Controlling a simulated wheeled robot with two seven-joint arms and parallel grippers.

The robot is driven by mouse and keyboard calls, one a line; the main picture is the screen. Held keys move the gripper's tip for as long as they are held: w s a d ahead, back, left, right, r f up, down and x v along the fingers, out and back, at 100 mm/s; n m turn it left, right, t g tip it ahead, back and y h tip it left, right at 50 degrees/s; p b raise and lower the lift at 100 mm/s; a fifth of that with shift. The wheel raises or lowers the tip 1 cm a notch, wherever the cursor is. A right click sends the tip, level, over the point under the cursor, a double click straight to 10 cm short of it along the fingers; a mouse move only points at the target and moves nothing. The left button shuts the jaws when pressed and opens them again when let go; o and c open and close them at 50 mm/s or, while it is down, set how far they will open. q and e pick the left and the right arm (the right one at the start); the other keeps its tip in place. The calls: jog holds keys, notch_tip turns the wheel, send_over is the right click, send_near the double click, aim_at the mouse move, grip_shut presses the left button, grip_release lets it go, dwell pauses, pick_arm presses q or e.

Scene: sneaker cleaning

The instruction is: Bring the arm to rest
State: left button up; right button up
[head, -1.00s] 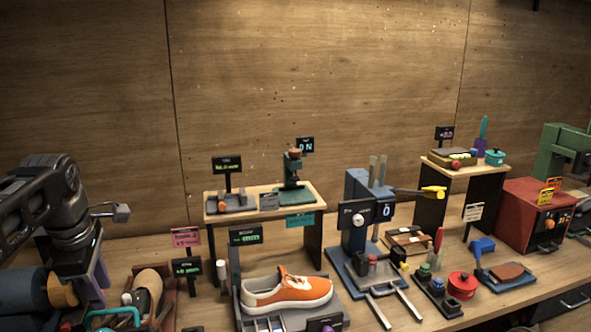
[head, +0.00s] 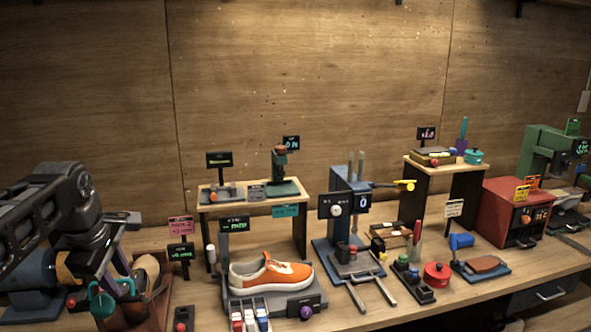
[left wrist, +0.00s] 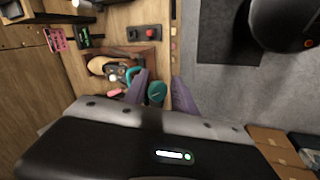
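My left arm comes in from the left edge in the head view, with its purple-fingered gripper (head: 122,290) low over the left end of the workbench. In the left wrist view the two purple fingers (left wrist: 160,76) stand apart, so the gripper is open. A round teal thing (left wrist: 156,93) shows between them with gaps, apparently below and not gripped. The wooden tray (head: 158,312) holding a tan shoe (head: 149,268) is beside the gripper, and a teal handled item (head: 102,304) is partly behind the fingers. My right gripper is not in view.
An orange sneaker (head: 270,274) lies on a grey stand right of the tray. A small sign (head: 181,252) and a red-button box (head: 182,318) stand close to the tray. A blue press (head: 345,215) and a red box machine (head: 510,212) stand farther right. Floor (left wrist: 235,85) shows beyond the bench edge.

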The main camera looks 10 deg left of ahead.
pick_arm(q)
jog(key=w+d+f+m+t+h, duration=0.1)
jog(key=w+d+f+m, duration=0.45)
jog(key=f, duration=0.25)
jog(key=w+d+f+m+t+h, duration=0.1)
jog(key=w+d+f+m+t, duration=0.1)
jog(key=w+d+f+m, duration=0.5)
jog(key=s+d+f+m+g+h, duration=0.1)
jog(key=s+d+f, duration=0.35)
jog(key=f, duration=0.45)
jog(key=s+d+f+m+h, duration=0.1)
jog(key=s+d+f, duration=0.35)
jog(key=f, duration=0.55)
jog(key=s+d+f+g, duration=0.2)
jog(key=s+f, duration=0.3)
jog(key=s, duration=0.4)
jog(key=s+d+f+m+g, duration=0.1)
jog(key=s+d+f, duration=0.4)
jog(key=s, duration=0.4)
jog(key=s+d+f+m+g, duration=0.1)
jog(key=s+d+f+g, duration=0.1)
jog(key=s+d+f, duration=0.2)
jog(key=s+f, duration=0.3)
jog(key=s, duration=0.2)
jog(key=shift+s+g+h, duration=0.25)
jog(key=shift+g+h, duration=0.05)
jog(key=shift+h, duration=0.1)
jog(key=shift+a, duration=0.1)
